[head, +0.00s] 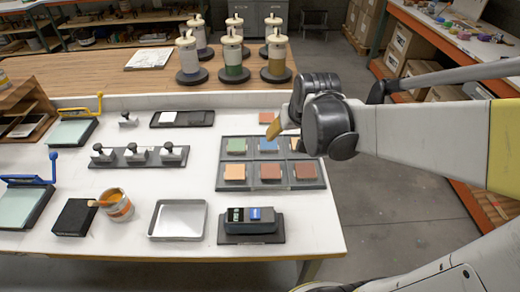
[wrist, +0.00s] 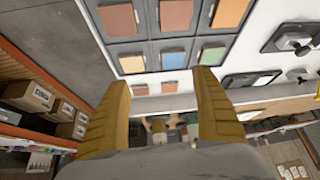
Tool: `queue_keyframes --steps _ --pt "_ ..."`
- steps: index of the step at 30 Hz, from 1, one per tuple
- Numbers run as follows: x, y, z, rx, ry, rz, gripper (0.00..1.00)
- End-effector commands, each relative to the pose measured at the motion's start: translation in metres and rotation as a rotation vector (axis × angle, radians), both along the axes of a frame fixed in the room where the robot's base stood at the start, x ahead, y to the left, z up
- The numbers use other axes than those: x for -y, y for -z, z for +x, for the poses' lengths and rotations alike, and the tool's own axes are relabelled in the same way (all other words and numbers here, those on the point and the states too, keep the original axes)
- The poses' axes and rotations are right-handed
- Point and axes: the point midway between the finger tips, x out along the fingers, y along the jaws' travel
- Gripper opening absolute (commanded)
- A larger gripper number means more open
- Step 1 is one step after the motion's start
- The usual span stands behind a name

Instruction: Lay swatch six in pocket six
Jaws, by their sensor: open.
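A dark grey pocket tray (head: 216,186) lies at the right of the white table, with two rows of three pockets. Each visible pocket holds a square swatch: green (head: 236,145), blue (head: 268,145) and tan (head: 296,146) behind, orange and reddish-brown shades in front. A loose salmon swatch (head: 266,117) lies on the table just behind the tray; it also shows in the wrist view (wrist: 169,87). No number is readable, so I cannot tell which is six. My gripper (head: 273,130) is open and empty above the tray's back edge, fingertips either side of the loose swatch in the wrist view (wrist: 163,80).
A scale-like device (head: 250,221) and a metal tray (head: 178,219) stand in front. A dark two-part holder (head: 182,118) is left of the loose swatch. Several capped jars (head: 233,58) stand on the wooden bench behind. The table's right edge is close to the tray.

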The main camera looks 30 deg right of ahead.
Motion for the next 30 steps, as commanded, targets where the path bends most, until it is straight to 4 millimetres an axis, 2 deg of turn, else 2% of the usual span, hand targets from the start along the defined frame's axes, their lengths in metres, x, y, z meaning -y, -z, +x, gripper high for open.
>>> queue_keyframes --steps 1,6,9,12,18,30 --pt "-0.026 -0.009 -0.012 0.006 -0.043 -0.003 0.76" --pt "-0.093 -0.028 -0.053 0.034 -0.173 -0.009 0.76" --pt "-0.122 -0.032 -0.076 0.049 -0.235 -0.011 0.76" --pt "-0.140 -0.032 -0.094 0.060 -0.282 -0.011 0.76" --pt "-0.155 -0.031 -0.109 0.070 -0.322 -0.011 0.76" --pt "-0.155 -0.031 -0.110 0.070 -0.322 -0.011 0.76"
